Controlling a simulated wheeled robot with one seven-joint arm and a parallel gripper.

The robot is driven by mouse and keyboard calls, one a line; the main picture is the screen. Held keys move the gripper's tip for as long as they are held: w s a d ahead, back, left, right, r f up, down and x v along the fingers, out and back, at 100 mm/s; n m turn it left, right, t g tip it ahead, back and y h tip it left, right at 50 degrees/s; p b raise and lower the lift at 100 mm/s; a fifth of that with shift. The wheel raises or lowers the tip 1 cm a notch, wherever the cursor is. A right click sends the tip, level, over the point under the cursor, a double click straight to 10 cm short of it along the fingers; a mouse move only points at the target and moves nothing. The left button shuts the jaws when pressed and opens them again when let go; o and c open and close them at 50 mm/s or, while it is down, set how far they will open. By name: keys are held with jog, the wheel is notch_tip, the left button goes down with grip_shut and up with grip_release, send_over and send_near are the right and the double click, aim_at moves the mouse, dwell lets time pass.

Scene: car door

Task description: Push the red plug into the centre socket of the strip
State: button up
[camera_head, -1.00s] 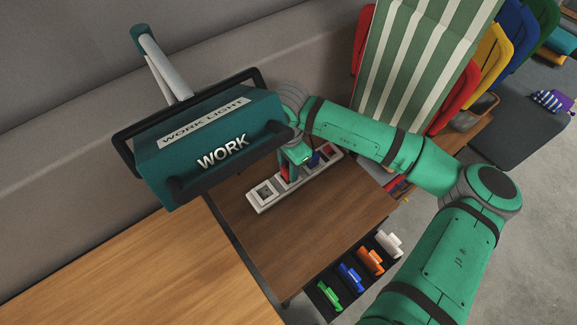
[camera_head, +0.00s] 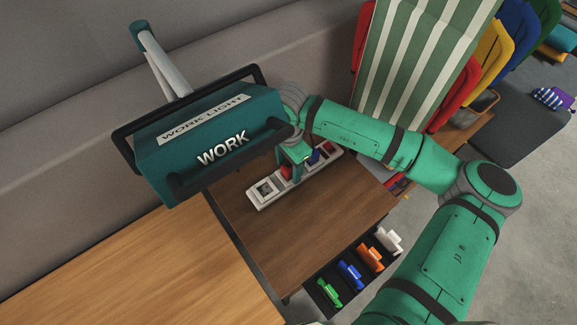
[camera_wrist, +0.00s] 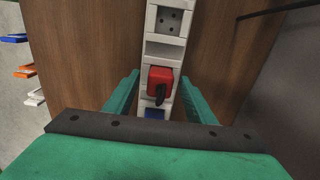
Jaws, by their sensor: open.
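The red plug (camera_wrist: 160,82) sits on the white strip (camera_wrist: 164,48) in the wrist view, with a dark cord or handle on its near side. It also shows in the head view (camera_head: 285,173), beside my gripper (camera_head: 296,166). In the wrist view the two green fingers of my gripper (camera_wrist: 158,78) are apart, one on each side of the plug, with gaps visible. A blue plug (camera_wrist: 154,113) is on the strip nearer my wrist. Whether the red plug is fully seated cannot be told.
An empty socket (camera_head: 265,190) is at the strip's left end. The strip lies on a dark wooden table (camera_head: 330,215). Coloured pieces lie in a black tray (camera_head: 322,301) at the table's front.

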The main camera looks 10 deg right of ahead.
aim_at(289, 166)
notch_tip(289, 166, up, 10)
jog(key=shift+r, duration=0.25)
dwell(0.6)
